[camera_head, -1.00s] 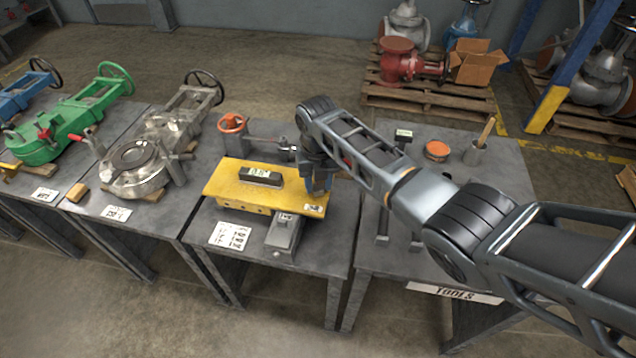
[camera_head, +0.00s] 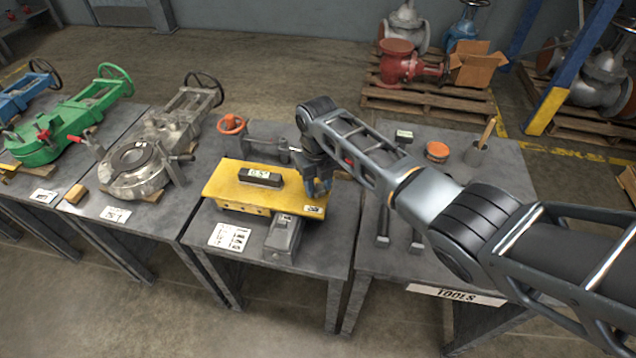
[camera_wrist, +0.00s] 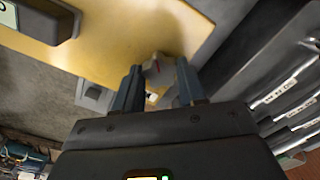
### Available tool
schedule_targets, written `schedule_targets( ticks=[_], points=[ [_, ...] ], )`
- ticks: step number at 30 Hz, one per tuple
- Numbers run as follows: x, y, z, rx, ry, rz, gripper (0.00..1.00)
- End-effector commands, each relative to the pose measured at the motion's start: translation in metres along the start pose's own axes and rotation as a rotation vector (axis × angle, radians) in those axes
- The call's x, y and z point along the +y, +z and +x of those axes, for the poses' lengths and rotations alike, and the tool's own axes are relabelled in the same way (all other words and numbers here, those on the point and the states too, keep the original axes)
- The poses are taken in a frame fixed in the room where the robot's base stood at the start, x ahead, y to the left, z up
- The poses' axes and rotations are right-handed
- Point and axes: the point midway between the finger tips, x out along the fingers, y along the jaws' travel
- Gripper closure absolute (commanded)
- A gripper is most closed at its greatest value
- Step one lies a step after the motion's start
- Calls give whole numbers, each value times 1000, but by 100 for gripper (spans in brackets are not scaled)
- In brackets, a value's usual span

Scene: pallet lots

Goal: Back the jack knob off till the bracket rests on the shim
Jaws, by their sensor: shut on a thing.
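The yellow bracket (camera_head: 225,180) is a flat plate on the middle bench. It also fills the upper part of the wrist view (camera_wrist: 110,40). A dark level with a small display (camera_head: 260,177) lies on top of it. My gripper (camera_head: 318,188) points down at the bracket's right end.
A grey box (camera_head: 284,238) stands at the bracket's front edge, beside a printed sheet (camera_head: 229,236). An orange handwheel (camera_head: 231,124) stands behind the bracket. The tool bench (camera_head: 450,230) on the right holds an orange tin (camera_head: 438,149) and a cup (camera_head: 475,154).

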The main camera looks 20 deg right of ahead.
Motion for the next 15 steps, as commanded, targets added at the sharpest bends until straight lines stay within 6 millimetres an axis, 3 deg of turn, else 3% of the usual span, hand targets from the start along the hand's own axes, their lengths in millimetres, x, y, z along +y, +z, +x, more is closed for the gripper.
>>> schedule_targets(
  ticks=[2, 3, 10, 15],
  points=[
    [0, 2, -2, -5, 1, 0, 90],
    [0, 2, -2, -5, 1, 0, 57],
    [0, 1, -1, -2, 0, 1, 35],
    [0, 0, -1, -1, 0, 1, 34]
  ],
)
